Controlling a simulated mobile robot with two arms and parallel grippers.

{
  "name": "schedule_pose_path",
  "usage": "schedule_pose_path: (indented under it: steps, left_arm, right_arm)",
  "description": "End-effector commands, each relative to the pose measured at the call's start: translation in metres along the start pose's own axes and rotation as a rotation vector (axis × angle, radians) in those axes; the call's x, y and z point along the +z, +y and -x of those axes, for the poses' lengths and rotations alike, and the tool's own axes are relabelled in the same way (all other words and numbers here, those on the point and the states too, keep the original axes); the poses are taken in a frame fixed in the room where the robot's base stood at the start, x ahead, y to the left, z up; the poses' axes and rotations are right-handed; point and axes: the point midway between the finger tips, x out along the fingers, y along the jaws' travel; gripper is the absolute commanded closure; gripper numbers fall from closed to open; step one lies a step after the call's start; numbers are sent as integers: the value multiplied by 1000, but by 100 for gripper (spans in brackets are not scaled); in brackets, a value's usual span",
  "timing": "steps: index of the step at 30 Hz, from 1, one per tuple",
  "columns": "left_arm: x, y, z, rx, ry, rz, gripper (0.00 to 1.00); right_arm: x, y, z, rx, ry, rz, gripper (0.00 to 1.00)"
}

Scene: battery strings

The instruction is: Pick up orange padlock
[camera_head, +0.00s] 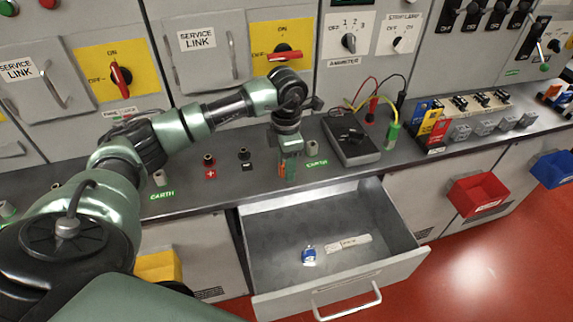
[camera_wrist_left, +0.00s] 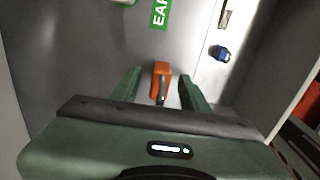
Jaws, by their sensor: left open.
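The orange padlock (camera_wrist_left: 161,72) shows in the left wrist view, upper middle, between the two green fingers of my left gripper (camera_wrist_left: 160,88). Its shackle points toward the gripper's palm. In the head view only a small orange part of the padlock (camera_head: 282,169) shows beside the fingers, near the counter's front edge. My left gripper (camera_head: 288,174) is open and points down around the padlock, with gaps visible on both sides in the wrist view. My right gripper is not in view.
An open grey drawer (camera_head: 272,267) below the counter holds a blue padlock (camera_head: 309,256) and a pale labelled strip (camera_head: 348,243). A dark meter box (camera_head: 350,138) stands right of the gripper. Terminal posts (camera_head: 209,160) stand to its left.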

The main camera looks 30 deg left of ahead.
Motion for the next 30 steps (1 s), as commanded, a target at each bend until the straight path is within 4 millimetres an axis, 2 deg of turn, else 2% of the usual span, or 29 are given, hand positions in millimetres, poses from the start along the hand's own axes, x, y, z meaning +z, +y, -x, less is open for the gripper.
schedule_pose_path:
  steps: [7, 12, 23, 30]
  left_arm:
    - [0, 0, -2, 0, -1, 0, 55]
    - [0, 0, -2, 0, -1, 0, 100]
    - [0, 0, 0, 1, -2, 0, 100]
    - [1, 1, 22, 3, -5, -1, 100]
  right_arm:
    - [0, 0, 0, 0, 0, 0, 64]
    - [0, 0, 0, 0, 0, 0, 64]
    - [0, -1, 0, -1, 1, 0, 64]
    - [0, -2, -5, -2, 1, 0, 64]
